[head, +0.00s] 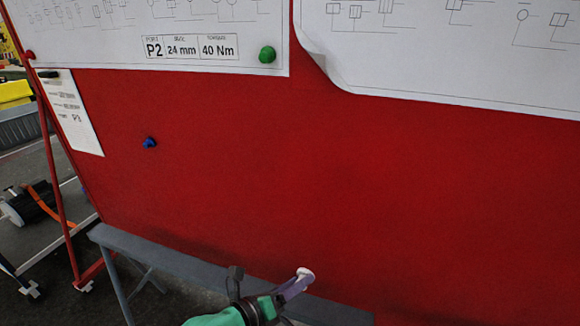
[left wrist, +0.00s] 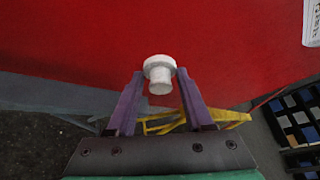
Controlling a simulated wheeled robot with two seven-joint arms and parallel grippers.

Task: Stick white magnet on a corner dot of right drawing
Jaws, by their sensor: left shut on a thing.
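My left gripper (head: 293,287), with purple fingers, is at the bottom middle of the head view, in front of the lower part of the red board. It is shut on the white magnet (head: 306,273). In the left wrist view the white magnet (left wrist: 159,70) sits between the fingertips, its wide disc facing the board. The right drawing (head: 450,60) hangs at the upper right of the head view, above and right of the gripper. Its lower left corner curls away from the board. I cannot make out a corner dot on it. My right gripper is not in view.
The left drawing (head: 215,20) has a green magnet (head: 267,54) at its lower right corner and a red magnet (head: 29,54) at its lower left. A blue magnet (head: 150,142) sits on the bare red board (head: 300,170). A grey ledge (head: 165,250) runs below.

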